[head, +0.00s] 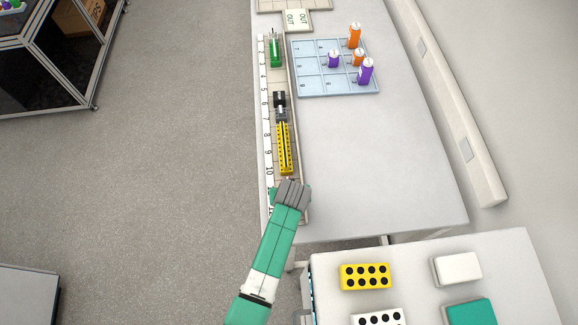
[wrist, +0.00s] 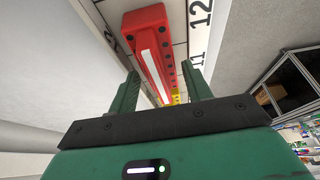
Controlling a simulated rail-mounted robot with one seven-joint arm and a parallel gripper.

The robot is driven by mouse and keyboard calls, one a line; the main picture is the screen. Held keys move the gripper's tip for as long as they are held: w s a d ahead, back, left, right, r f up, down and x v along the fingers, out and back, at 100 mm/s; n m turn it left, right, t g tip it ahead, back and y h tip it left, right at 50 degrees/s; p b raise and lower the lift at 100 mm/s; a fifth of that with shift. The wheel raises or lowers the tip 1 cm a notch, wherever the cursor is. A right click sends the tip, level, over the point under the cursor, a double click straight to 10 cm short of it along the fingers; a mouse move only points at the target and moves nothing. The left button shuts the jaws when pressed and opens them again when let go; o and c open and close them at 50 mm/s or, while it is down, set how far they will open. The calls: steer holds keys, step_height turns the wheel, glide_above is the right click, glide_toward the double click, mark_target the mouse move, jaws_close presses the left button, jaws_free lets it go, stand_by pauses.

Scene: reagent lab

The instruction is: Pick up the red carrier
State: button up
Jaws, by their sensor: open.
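The red carrier (wrist: 148,47) is a long red block with a white stripe and a row of dark holes along one side. In the wrist view it lies on the numbered track near the 11 and 12 marks. My gripper (wrist: 160,88) is open, with one green finger on each side of the carrier's line in the picture. I cannot tell whether the fingers reach down beside it. No finger visibly closes on it. In the head view my gripper (head: 291,190) is over the near end of the track and hides the red carrier.
A yellow carrier (head: 284,150) lies directly beyond on the same track (head: 267,150), with a green carrier (head: 276,52) farther up. A blue gridded tray (head: 313,84) holds orange and purple bottles. A nearer table (head: 410,270) holds several blocks.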

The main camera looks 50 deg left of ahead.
steer(key=shift+x, duration=1.3)
steer(key=shift+f, duration=0.1)
steer(key=shift+c, duration=0.2)
steer(key=c, duration=0.8)
steer(key=shift+o, duration=0.2)
